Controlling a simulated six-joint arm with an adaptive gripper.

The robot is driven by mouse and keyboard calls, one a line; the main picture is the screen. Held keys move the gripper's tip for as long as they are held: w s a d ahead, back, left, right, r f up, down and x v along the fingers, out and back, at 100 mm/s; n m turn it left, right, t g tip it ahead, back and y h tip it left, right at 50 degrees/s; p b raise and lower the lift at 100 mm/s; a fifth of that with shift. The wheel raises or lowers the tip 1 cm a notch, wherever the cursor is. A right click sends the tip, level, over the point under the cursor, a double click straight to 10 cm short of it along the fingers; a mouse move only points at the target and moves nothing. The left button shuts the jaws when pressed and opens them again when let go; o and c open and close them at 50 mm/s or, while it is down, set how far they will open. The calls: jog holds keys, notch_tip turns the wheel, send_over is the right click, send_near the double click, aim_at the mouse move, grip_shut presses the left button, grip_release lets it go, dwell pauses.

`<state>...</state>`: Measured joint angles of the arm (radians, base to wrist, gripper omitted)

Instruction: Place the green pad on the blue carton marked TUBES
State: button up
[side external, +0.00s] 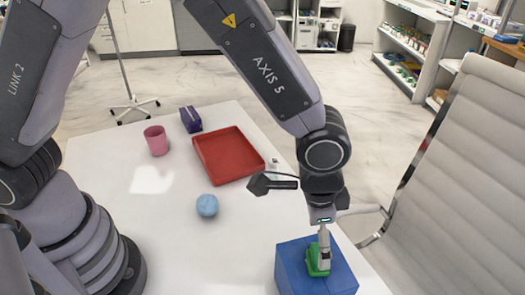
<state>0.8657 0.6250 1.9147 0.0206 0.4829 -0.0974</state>
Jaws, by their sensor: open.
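The blue carton (290,276) stands at the near right of the white table. The green pad (311,267) lies on top of the carton. My gripper (322,266) points down directly over the pad, with its fingertips at the pad. The jaws are open, and whether they touch the pad is too small to tell. The TUBES marking on the carton is not visible from this side.
A red tray (228,157) lies in the middle of the white table (120,190). A pale chair (465,170) is close on the right.

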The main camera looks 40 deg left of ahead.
aim_at(309, 261)
notch_tip(309, 261, up, 7)
jog(key=s+a+r+n+t, duration=0.1)
jog(key=a+r+n, duration=0.1)
jog(key=a+r, duration=0.65)
jog(key=a+r+n+t, duration=0.15)
jog(key=a+r, duration=0.35)
jog(key=a, duration=0.7)
jog(key=s+a+r+n+t+y, duration=0.1)
jog(key=s+a+n, duration=0.4)
jog(key=s+a, duration=0.7)
jog(key=shift+s+a+r+t, duration=0.35)
jog(key=shift+a+r+t, duration=0.15)
jog(key=shift+r+t, duration=0.05)
